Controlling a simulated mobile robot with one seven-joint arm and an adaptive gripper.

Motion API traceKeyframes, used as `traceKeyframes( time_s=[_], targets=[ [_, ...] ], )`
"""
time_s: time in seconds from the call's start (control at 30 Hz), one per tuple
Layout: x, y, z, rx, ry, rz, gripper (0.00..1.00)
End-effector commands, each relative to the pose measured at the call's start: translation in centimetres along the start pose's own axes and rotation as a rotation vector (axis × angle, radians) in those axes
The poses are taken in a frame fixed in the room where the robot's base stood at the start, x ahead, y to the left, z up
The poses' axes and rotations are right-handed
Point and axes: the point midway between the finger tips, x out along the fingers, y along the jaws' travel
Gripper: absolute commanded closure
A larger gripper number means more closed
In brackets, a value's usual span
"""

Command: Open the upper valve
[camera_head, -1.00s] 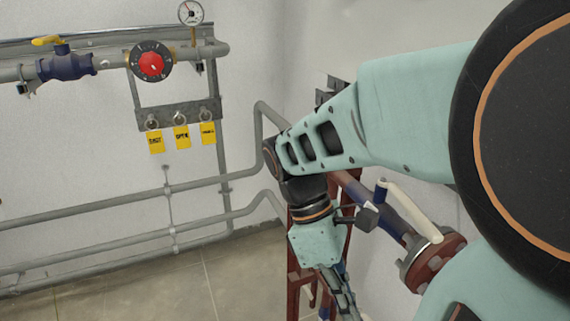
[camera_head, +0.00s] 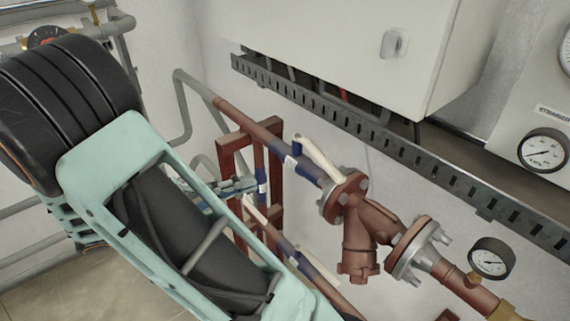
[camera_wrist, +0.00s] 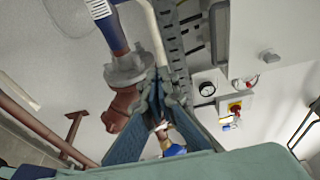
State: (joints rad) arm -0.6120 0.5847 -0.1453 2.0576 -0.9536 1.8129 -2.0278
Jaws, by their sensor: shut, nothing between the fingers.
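The upper valve has a blue body (camera_head: 301,166) on the upper red-brown pipe and a long white lever handle (camera_head: 318,158) slanting roughly along that pipe. In the wrist view, the blue body (camera_wrist: 106,22) is at the top, left of my fingers, with the white handle (camera_wrist: 155,32) just beyond the fingertips. My gripper (camera_head: 254,184) is left of and below the handle in the head view. Its fingers (camera_wrist: 158,82) are closed together and hold nothing. Whether the tips touch the handle cannot be told. A lower valve's white handle (camera_head: 260,222) is below; my arm partly hides that area.
A red-brown frame (camera_head: 274,180) stands behind my gripper. A flanged strainer (camera_head: 372,225) and pressure gauge (camera_head: 490,257) are to the right. A grey cable tray (camera_head: 350,125) runs below a white cabinet (camera_head: 350,45). Grey pipes (camera_head: 178,105) are at left.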

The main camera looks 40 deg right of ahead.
Motion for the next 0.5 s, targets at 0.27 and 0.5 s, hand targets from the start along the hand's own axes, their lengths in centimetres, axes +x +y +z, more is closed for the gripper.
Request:
traceKeyframes(
  time_s=[0.27,0.5],
  targets=[
    [4.5,-0.1,-0.1,0.0,0.005,-0.001,1.0],
    [9.6,0.0,-0.2,0.0,0.007,0.0,1.0]
  ],
)
